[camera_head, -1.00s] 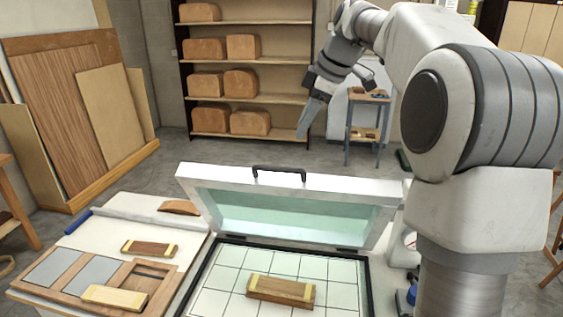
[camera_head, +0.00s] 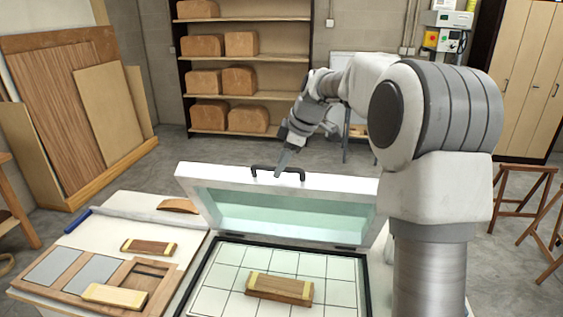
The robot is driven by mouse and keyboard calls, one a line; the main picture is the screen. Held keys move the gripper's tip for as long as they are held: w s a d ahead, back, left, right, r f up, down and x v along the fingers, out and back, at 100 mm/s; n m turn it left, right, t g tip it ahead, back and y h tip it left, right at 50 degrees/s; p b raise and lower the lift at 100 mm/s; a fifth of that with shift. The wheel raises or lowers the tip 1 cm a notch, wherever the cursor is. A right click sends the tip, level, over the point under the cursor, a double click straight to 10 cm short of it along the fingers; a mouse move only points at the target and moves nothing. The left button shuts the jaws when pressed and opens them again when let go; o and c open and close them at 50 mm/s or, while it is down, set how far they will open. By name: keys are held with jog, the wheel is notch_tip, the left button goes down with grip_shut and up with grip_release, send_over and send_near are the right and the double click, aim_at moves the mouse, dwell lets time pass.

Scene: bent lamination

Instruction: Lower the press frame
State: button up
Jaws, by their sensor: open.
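The press frame (camera_head: 225,178) is raised and tilted back, a white frame with a pale green translucent sheet (camera_head: 270,212). A black handle (camera_head: 278,170) sits on its top edge. The frame is hinged along the back of the press bed (camera_head: 225,275), which has a grid surface and dark rim. A wooden block with yellow end strips (camera_head: 280,287) lies on the bed.
Left of the bed, a worktable carries a wooden tray (camera_head: 60,292) with grey panels, block pieces (camera_head: 148,247) and a blue-ended roll (camera_head: 140,214). Boards (camera_head: 60,120) lean on the left wall. Shelves (camera_head: 245,75) stand at the back. Sawhorses (camera_head: 525,200) stand at right.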

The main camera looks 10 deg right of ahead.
jog(key=shift+c, duration=0.2)
grip_shut()
dwell(1.1)
